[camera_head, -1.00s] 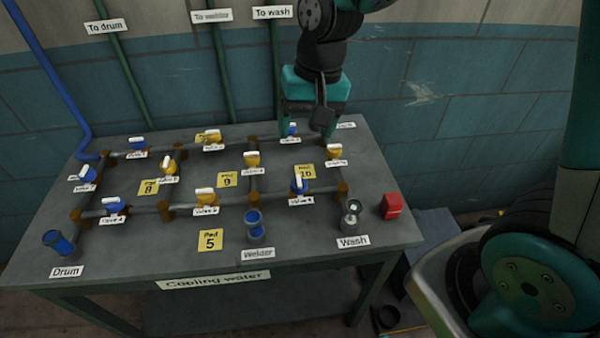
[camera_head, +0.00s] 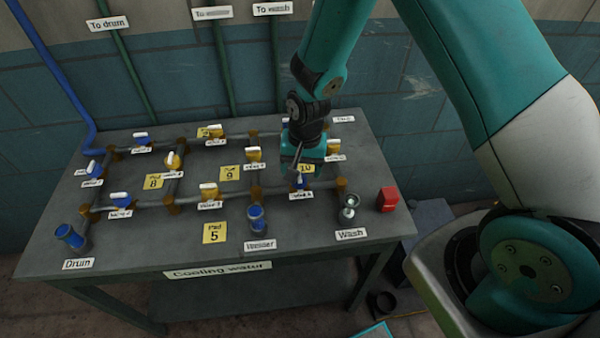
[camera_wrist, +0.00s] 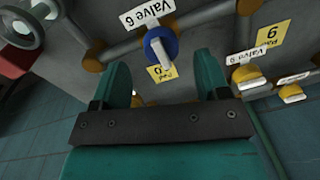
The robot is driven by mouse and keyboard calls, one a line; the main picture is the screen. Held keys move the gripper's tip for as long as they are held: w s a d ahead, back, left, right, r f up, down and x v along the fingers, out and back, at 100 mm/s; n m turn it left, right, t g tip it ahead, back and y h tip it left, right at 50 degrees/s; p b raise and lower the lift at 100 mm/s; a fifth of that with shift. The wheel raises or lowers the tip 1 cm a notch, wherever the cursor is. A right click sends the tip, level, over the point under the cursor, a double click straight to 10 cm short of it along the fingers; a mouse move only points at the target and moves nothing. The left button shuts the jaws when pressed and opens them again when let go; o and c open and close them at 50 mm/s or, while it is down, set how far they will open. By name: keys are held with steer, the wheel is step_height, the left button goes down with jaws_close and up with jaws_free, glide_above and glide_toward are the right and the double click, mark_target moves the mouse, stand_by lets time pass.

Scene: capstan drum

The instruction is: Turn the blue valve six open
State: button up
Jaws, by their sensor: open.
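The blue valve six (camera_head: 299,182) is on the front pipe run at the right of the table, with its label just below it. In the wrist view, valve six (camera_wrist: 154,40) has a blue body and a white handle that appears to lie across the pipe. Its label (camera_wrist: 148,13) reads "Valve 6" upside down. My gripper (camera_head: 298,168) is above and just behind this valve and partly covers it in the head view. In the wrist view my gripper (camera_wrist: 160,62) is open, its two fingers apart with the handle lying ahead between them. I see no contact.
Yellow valves (camera_head: 253,155) and other blue valves (camera_head: 121,200) sit on neighbouring pipes. The wash outlet (camera_head: 348,208) and a red box (camera_head: 388,199) stand to the right. A yellow "Pad 5" tag (camera_head: 215,233) lies on the bare front of the table (camera_head: 140,250).

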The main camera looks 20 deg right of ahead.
mark_target(300, 176)
steer(key=shift+a+f, duration=0.15)
steer(key=shift+f, duration=1.75)
steer(key=c, duration=0.9)
